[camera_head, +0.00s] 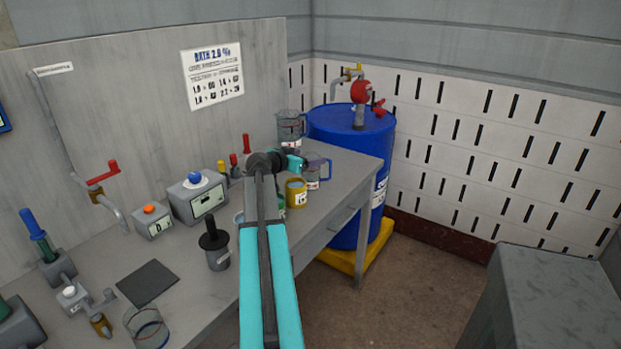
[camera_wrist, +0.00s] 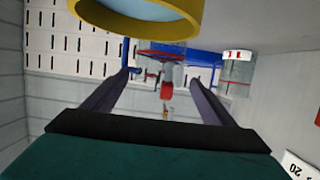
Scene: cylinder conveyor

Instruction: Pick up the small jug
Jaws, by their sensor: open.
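A small clear jug (camera_head: 313,182) with a blue handle stands near the right end of the grey workbench (camera_head: 345,160), in the head view. My gripper (camera_head: 306,160) is at its upper left side, partly covering it. The small jug's body is not clear there.
A yellow mug (camera_head: 296,193) stands close left of the small jug; its rim crosses the top of the wrist view (camera_wrist: 140,25). A blue drum (camera_head: 350,140) with a red valve stands behind the bench. A dark-lidded grey pot (camera_head: 217,256) and boxes with buttons stand further left.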

